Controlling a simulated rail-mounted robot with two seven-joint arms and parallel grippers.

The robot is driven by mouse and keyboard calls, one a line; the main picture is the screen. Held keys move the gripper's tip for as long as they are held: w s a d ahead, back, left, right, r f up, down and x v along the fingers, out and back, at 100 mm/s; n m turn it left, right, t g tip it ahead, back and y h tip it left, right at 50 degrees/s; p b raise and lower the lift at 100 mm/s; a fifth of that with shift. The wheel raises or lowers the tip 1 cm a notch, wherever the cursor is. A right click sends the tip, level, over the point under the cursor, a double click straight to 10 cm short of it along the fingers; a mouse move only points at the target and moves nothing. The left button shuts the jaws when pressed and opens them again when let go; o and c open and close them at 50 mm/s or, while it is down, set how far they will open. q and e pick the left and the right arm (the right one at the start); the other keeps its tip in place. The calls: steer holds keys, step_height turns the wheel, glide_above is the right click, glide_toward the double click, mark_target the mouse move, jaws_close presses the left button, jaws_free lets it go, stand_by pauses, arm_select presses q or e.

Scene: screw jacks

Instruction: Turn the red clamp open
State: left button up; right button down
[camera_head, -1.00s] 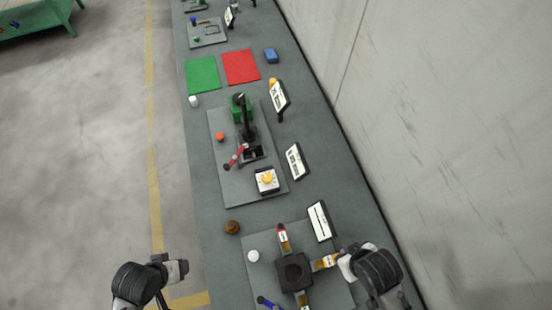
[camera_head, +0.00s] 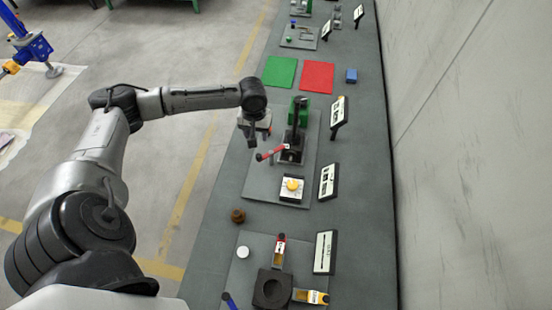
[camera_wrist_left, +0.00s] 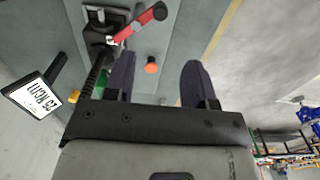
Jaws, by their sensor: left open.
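A red lever (camera_head: 270,154) with a dark end sticks out from a black upright device (camera_head: 296,135) on a grey plate (camera_head: 262,183). In the left wrist view the red lever (camera_wrist_left: 138,25) shows at the top, beyond the fingers. Another red-topped clamp (camera_head: 281,242) stands beside a dark square block (camera_head: 271,289) on the near plate; it lies flat-on to my view and its catch is too small to read. My left gripper (camera_head: 253,139) is open and empty, above the plate's left edge, just beyond the red lever and apart from it. Its open fingers (camera_wrist_left: 157,68) frame an orange button (camera_wrist_left: 151,65).
A yellow button box (camera_head: 291,187) and signs (camera_head: 327,181) stand right of the lever. A brown knob (camera_head: 238,216) lies nearer. Green (camera_head: 280,71) and red (camera_head: 316,76) mats lie farther back. A wall borders the bench on the right; open floor lies left.

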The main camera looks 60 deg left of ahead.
mark_target(258, 155)
arm_select(q)
step_height(258, 155, down, 13)
steer(key=shift+f, duration=0.2)
stand_by(0.4)
steer(key=c, duration=0.9)
